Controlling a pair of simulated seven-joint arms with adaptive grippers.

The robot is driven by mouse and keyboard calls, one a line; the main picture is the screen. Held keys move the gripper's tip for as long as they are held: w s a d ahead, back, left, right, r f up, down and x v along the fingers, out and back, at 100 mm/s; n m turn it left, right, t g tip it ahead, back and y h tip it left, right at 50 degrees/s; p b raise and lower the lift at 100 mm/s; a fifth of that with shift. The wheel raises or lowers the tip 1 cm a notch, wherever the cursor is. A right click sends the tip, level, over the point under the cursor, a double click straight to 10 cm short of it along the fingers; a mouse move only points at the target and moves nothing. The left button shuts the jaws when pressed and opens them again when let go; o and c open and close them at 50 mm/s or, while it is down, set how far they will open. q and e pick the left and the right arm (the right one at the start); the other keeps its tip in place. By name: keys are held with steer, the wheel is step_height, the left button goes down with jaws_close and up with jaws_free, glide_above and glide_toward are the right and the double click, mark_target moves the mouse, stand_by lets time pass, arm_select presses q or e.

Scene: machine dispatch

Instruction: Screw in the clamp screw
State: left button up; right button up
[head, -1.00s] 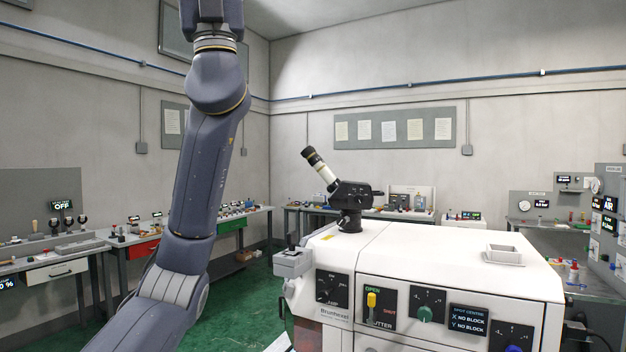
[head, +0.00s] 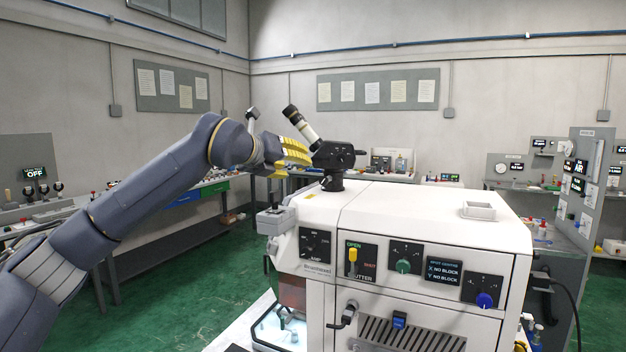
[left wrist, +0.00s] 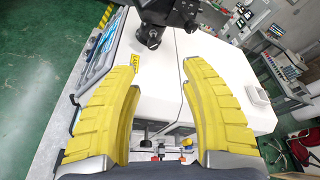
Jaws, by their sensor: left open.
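My left gripper (head: 294,152) has yellow ribbed fingers and is raised beside the black microscope head (head: 335,156), at the left end of the white machine (head: 420,205). In the left wrist view, its fingers (left wrist: 160,75) are spread wide, with nothing between them but the view of the machine top. The microscope's dark base (left wrist: 150,35) shows ahead of the fingers in that view. The microscope's light-coloured eyepiece tube (head: 300,125) slants up to the left, behind the fingers. I cannot pick out the clamp screw with certainty. My right gripper is not in view.
The machine's front carries a yellow shutter lever (head: 353,257), a green knob (head: 403,266) and a blue knob (head: 485,300). A small grey tray (head: 479,211) sits on its top. Benches line the walls. Green floor (head: 180,315) is open to the left.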

arm_select(q)
steer(key=f, duration=0.1)
glide_toward(323, 181)
steer(key=shift+g+y, duration=0.3)
steer(key=x, duration=0.9)
steer(key=shift+w+d+r, duration=0.2)
steer(key=shift+w, duration=0.1)
